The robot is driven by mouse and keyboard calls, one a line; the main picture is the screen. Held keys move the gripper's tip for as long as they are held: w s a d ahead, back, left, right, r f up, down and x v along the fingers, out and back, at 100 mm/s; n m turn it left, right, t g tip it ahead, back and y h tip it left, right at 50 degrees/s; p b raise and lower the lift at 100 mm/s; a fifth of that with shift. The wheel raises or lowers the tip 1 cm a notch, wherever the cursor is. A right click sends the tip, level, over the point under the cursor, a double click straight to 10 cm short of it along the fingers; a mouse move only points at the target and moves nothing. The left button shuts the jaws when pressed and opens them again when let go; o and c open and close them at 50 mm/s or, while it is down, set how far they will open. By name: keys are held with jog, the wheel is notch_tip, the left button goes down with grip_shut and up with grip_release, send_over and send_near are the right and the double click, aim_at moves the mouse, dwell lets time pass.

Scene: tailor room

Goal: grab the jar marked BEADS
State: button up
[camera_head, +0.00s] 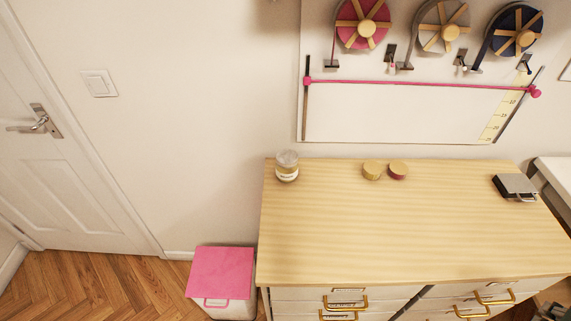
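One small jar (287,166) stands upright at the back left corner of the wooden dresser top (400,230). It has a greyish lid and a pale label with dark lettering, too small to read, so I cannot tell whether it says BEADS. Beside it to the right are two low round pieces, a tan one (372,170) and a tan one with a dark red side (398,170). My gripper is not in view.
A black and grey object (515,187) lies at the dresser's right end. A pink-lidded bin (221,273) stands on the floor to its left. A board with ribbon spools (400,110) hangs behind. The dresser's middle and front are clear.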

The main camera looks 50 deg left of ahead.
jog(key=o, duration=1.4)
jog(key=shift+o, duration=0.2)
